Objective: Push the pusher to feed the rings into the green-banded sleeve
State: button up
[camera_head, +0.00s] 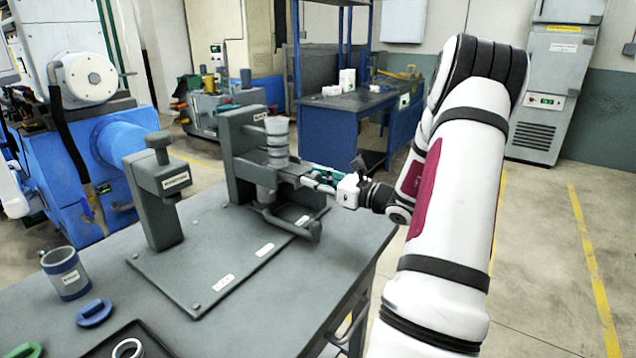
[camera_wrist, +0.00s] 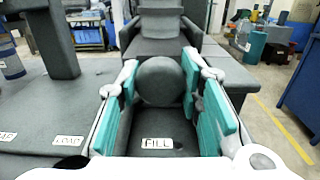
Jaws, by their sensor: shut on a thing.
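My gripper (camera_head: 325,180) reaches in from the right to the grey feeding fixture (camera_head: 240,140) on the bench. In the wrist view its teal fingers (camera_wrist: 160,110) are shut on the round dark grey knob of the pusher (camera_wrist: 160,80), one pad on each side. A light grey ring stack (camera_head: 277,138) stands upright on the fixture, to the left of my gripper. A grey cylinder (camera_head: 265,190) shows below it. I see no green band on it, so I cannot tell whether it is the sleeve. The pusher's shaft is hidden.
A second grey post (camera_head: 160,190) stands at the left of the base plate (camera_head: 225,255). A blue-banded sleeve (camera_head: 65,273), a blue cap (camera_head: 95,312), a green cap (camera_head: 24,350) and a dark tray (camera_head: 103,348) with a ring sit at the front left.

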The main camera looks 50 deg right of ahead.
aim_at(303, 175)
jog(key=shift+w+a+b, duration=0.15)
jog(key=shift+w+b, duration=0.4)
jog(key=shift+w, duration=1.7)
jog(key=shift+s, duration=0.15)
jog(key=shift+s+d+p, duration=0.15)
jog(key=shift+s+p, duration=0.45)
jog(key=shift+s, duration=0.95)
jog(key=shift+s+d+p, duration=0.15)
jog(key=shift+s+p, duration=0.45)
jog(key=shift+s, duration=0.95)
jog(key=o, duration=1.1)
jog(key=shift+s, duration=0.1)
